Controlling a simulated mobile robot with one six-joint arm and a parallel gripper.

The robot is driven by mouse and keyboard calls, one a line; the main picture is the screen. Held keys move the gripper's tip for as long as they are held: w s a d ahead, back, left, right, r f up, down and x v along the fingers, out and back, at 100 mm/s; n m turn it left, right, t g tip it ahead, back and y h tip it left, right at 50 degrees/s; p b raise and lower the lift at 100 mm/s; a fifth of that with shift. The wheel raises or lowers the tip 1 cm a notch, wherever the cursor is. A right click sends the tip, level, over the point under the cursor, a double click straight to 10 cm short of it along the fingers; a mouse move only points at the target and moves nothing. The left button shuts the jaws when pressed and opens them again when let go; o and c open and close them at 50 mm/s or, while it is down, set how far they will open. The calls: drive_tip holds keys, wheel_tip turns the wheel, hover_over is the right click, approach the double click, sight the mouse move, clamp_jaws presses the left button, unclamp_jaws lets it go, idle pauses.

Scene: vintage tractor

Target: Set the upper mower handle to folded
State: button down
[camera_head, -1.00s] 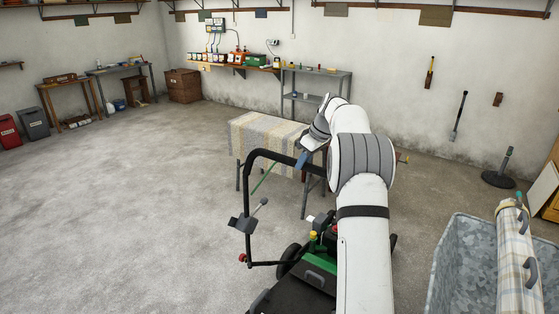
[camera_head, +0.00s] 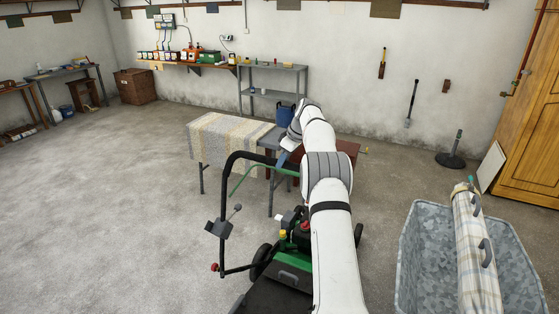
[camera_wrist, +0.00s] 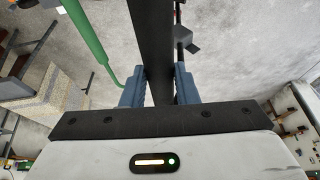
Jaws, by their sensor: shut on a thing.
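The mower's upper handle (camera_head: 224,188) is a black tubular loop standing up above the green and black mower body (camera_head: 292,262) in the head view. Its top bar bends over to the right toward my gripper. A control box with a lever (camera_head: 219,229) and a red knob (camera_head: 215,267) are on its left side. In the wrist view, my gripper (camera_wrist: 160,84) has its two blue fingers on either side of the black handle tube (camera_wrist: 152,40) and is shut on it. My arm hides part of the handle and mower in the head view.
A cloth-covered table (camera_head: 228,137) stands behind the mower. A galvanised tub (camera_head: 415,255) with a rolled plaid bundle (camera_head: 477,250) is at the right. A dark round-based stand (camera_head: 450,160) is near the back wall. The floor at left is open.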

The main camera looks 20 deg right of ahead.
drive_tip(key=shift+s+d+f, duration=0.1)
drive_tip(key=shift+d+f, duration=0.1)
drive_tip(key=shift+f, duration=0.25)
drive_tip(key=c, duration=1.5)
unclamp_jaws()
drive_tip(key=shift+o, duration=0.7)
drive_tip(key=shift+d, duration=0.1)
drive_tip(key=shift+o, duration=1.2)
drive_tip(key=shift+r, duration=0.4)
drive_tip(key=v, duration=0.7)
drive_tip(key=shift+r, duration=0.2)
